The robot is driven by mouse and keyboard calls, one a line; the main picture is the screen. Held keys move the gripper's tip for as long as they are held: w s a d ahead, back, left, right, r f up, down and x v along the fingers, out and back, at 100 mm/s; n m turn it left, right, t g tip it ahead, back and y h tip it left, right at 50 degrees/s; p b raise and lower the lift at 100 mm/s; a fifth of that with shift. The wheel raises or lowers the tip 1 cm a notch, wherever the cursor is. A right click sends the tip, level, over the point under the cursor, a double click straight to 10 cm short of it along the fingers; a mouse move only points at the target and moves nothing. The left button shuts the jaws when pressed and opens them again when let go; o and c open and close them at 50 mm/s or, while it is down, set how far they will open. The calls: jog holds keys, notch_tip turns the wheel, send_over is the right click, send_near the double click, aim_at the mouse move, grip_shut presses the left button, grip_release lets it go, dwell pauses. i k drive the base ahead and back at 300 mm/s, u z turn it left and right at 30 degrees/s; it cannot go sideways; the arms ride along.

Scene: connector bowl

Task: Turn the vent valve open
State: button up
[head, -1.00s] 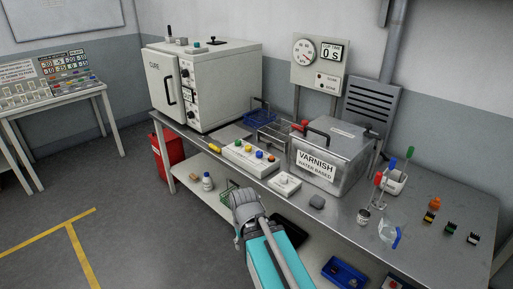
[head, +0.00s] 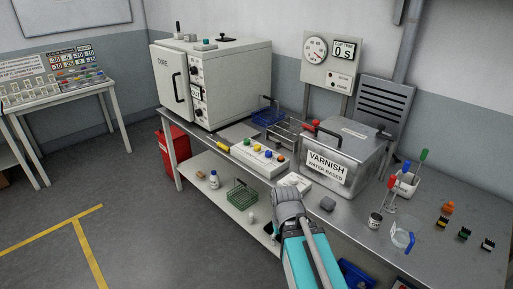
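My gripper (head: 289,192) is at the front edge of the bench, beside a white box with a pale knob (head: 294,181), partly hiding it. I see the gripper from behind; its fingertips are hidden. No part is legibly marked as the vent valve. A black handle (head: 226,39) sits on top of the white CURE oven (head: 228,85), with an upright lever (head: 178,28) further left.
A beaker (head: 403,236), a jar (head: 375,220) and small connectors (head: 464,234) stand at the right. Floor at the left is free.

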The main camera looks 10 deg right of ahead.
aim_at(258, 146)
jog(key=z, duration=0.05)
jog(key=i, duration=1)
jog(key=u, duration=0.05)
